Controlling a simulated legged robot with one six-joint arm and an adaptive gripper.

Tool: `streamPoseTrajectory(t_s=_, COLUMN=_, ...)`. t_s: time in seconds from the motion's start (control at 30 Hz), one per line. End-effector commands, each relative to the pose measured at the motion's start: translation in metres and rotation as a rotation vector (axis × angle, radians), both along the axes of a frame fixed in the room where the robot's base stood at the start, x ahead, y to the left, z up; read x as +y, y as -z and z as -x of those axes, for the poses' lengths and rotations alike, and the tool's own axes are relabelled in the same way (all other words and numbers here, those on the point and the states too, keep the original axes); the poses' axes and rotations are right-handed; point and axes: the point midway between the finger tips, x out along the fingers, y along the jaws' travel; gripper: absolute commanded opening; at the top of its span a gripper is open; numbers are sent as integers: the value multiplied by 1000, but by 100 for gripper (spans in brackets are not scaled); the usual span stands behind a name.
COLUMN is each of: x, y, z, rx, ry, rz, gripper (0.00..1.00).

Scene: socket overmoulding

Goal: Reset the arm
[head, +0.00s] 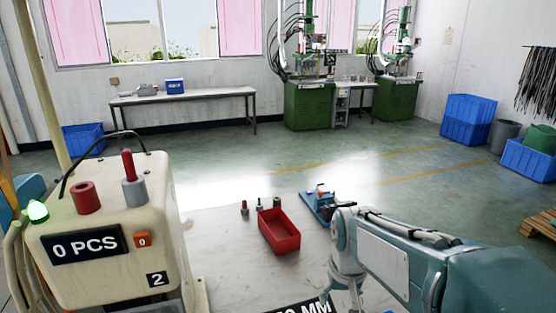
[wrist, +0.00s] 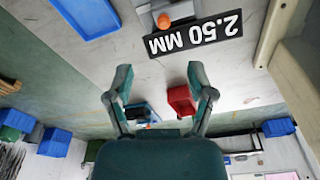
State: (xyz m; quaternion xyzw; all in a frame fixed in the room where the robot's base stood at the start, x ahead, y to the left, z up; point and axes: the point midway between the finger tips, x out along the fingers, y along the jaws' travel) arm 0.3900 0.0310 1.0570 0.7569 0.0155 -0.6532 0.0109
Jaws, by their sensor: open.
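My gripper (wrist: 160,82) shows in the wrist view with its two teal fingers spread apart and nothing between them. In the wrist view a red bin (wrist: 181,101) appears beyond the right finger and a small blue fixture (wrist: 138,112) beyond the left finger, both apart from the gripper. The wrist picture looks upside down.
In the head view the red bin (head: 279,232) stands beside small pegs (head: 259,204) and the blue fixture (head: 318,205). A cream machine (head: 105,215) reading "0 PCS" is at left. A black "2.50 MM" sign (wrist: 195,35), an orange-topped part (wrist: 172,13) and a blue tray (wrist: 88,14) lie near my gripper.

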Motion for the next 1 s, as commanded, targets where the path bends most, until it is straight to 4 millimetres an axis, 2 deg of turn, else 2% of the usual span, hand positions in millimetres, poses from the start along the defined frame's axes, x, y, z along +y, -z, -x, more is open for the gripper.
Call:
streamPoseTrajectory(t_s=0.03, x=-4, y=-10, z=12, rx=-33, ry=4, rz=-2, gripper=70)
streamPoseTrajectory(t_s=0.2, x=-14, y=-33, z=51, rx=-128, ry=15, rz=-6, gripper=70)
streamPoseTrajectory(t_s=0.4, x=-23, y=-47, z=98, rx=-237, ry=27, rz=-6, gripper=70)
streamPoseTrajectory(t_s=0.53, x=-27, y=-49, z=122, rx=-300, ry=34, rz=-4, gripper=70)
streamPoseTrajectory(t_s=0.7, x=-30, y=-49, z=138, rx=-342, ry=38, rz=-2, gripper=70)
streamPoseTrajectory(t_s=1.0, x=-30, y=-48, z=140, rx=-344, ry=38, rz=-1, gripper=70)
